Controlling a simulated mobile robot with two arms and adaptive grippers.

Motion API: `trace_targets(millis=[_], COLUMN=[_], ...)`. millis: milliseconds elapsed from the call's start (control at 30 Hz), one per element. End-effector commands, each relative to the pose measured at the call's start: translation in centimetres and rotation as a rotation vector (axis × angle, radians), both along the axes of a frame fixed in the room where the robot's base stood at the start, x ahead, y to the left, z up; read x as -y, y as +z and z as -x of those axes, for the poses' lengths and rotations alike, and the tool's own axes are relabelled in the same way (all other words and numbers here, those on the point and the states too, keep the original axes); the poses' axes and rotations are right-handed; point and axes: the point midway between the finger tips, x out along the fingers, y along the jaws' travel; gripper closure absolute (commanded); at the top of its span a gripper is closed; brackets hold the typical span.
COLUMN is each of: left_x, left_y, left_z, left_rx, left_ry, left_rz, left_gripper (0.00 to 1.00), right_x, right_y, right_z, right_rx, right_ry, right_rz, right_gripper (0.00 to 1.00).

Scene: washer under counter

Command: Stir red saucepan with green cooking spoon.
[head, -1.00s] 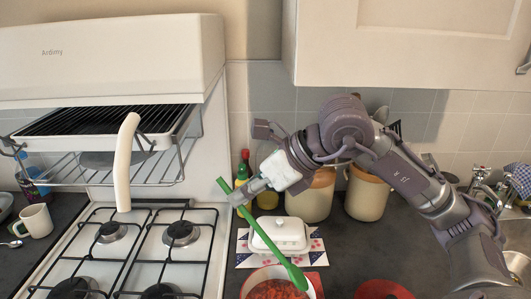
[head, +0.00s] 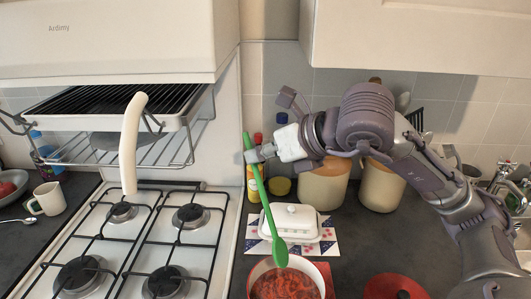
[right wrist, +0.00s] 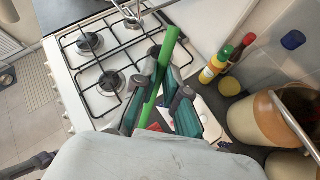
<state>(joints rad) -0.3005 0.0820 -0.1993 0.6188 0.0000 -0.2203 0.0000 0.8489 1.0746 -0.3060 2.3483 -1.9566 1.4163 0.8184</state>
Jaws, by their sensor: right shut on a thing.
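The green cooking spoon (head: 268,205) hangs steeply in the head view, its bowl end lowest, over the far side of the red saucepan. My right gripper (head: 252,156) is shut on the spoon's handle near its upper part. In the right wrist view the green handle (right wrist: 160,75) lies between the fingers of my right gripper (right wrist: 160,85). The red saucepan (head: 332,279) stands at the bottom edge of the head view with chunky red food inside. I cannot tell whether the spoon's bowl is above the food or beyond it. My left gripper is not in view.
A white lidded butter dish (head: 290,224) stands on a patterned mat just behind the saucepan. Sauce bottles (head: 253,181) and beige jars (head: 324,183) stand along the wall. The gas hob (head: 160,240) is at left. A red round thing (head: 394,288) is at lower right.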

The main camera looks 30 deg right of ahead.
Motion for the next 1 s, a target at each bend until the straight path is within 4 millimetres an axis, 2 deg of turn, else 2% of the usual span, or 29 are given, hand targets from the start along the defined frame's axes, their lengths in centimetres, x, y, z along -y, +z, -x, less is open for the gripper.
trace_targets(millis=[367, 400, 1000], left_x=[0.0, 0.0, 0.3], left_y=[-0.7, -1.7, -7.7], left_z=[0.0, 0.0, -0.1], left_rx=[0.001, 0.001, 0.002], left_ry=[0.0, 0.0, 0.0], left_rz=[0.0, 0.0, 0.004], left_gripper=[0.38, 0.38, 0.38], right_x=[0.1, 0.1, 0.0], right_y=[-2.6, -3.3, -7.8], right_z=[-2.9, -2.5, 1.0], right_rx=[-0.002, 0.001, 0.002], right_ry=[0.001, 0.001, 0.001], right_rz=[-0.001, 0.002, 0.003], right_gripper=[1.0, 1.0, 1.0])
